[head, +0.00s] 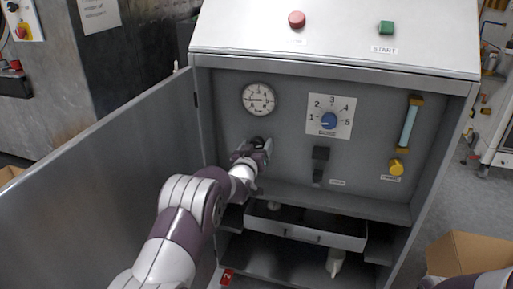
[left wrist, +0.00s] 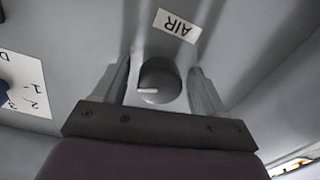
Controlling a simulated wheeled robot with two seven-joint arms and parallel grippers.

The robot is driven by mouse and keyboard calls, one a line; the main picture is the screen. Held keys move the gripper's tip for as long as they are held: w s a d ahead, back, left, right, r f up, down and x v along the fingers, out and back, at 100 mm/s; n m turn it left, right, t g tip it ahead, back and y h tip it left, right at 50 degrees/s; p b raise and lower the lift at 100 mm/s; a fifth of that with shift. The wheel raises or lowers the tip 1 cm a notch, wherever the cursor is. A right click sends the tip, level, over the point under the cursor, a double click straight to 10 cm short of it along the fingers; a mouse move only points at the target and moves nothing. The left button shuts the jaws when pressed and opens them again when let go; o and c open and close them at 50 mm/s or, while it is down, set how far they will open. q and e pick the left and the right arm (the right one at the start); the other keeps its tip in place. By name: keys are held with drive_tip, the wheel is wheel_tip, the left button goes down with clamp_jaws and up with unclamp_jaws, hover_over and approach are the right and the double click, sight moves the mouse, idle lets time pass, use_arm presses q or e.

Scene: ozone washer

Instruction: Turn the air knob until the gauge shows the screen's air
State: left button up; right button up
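The air knob (left wrist: 168,75) is dark and round with a white pointer mark, below an upside-down AIR label (left wrist: 176,25) in the left wrist view. My left gripper (head: 262,146) is at the panel below the gauge and mostly covers the knob (head: 258,140) in the head view. In the left wrist view its fingers (left wrist: 160,88) stand on either side of the knob, with narrow gaps showing. The round white gauge (head: 258,99) has its needle pointing left; its numbers are too small to read surely. No screen reading shows. My right gripper is out of view.
Right of the gauge are a blue dose dial (head: 329,121), a black switch (head: 320,154), a flow tube (head: 410,122) and a yellow knob (head: 396,167). The open cabinet door (head: 95,185) stands left of my arm. A drawer (head: 305,228) sits below.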

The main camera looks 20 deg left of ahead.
use_arm(q)
drive_tip(key=c, duration=0.8)
drive_tip(key=shift+c, duration=0.2)
